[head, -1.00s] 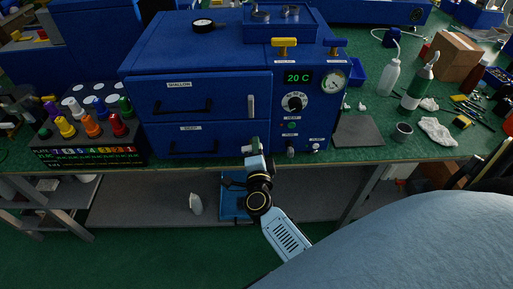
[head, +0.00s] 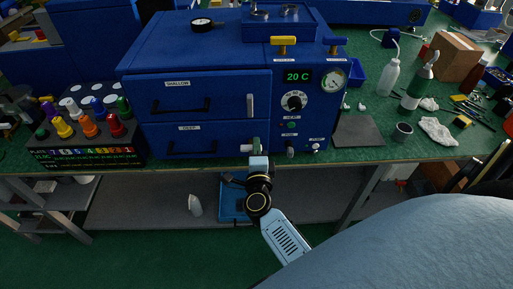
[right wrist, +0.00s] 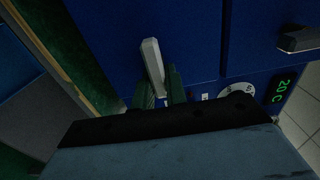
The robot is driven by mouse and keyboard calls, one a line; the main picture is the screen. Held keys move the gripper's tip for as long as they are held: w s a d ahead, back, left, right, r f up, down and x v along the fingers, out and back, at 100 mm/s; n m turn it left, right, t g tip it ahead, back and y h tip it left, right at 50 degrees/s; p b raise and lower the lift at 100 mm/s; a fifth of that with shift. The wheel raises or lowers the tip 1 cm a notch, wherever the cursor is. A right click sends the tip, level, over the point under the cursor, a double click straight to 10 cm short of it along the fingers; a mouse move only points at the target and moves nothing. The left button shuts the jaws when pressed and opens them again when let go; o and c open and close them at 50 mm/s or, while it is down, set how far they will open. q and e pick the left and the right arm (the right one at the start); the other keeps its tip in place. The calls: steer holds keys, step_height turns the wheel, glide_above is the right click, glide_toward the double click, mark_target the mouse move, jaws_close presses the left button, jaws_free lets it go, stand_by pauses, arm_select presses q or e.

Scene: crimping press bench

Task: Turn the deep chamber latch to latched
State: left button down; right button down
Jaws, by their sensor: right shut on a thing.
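The deep chamber latch (head: 245,148) is a pale lever at the right end of the lower, deep door (head: 200,138). It lies about sideways, its free end pointing left. In the right wrist view the latch (right wrist: 152,62) stands out from between my green fingers, slightly tilted. My right gripper (head: 256,146) is at the latch's right end, shut on it; its fingers (right wrist: 161,88) hide that end in the right wrist view. The shallow latch (head: 250,105) above is upright. My left gripper is not in view.
The control panel (head: 299,110) with dial and "20 C" display is right of the doors. Small knobs stick out close to the right of my gripper. A rack of coloured caps (head: 88,150) stands left. A dark mat (head: 358,131) lies right.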

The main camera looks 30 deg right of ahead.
steer(key=c, duration=1.4)
jaws_free()
steer(key=shift+c, duration=0.2)
steer(key=v, duration=1.3)
steer(key=shift+s, duration=0.25)
steer(key=shift+a, duration=0.1)
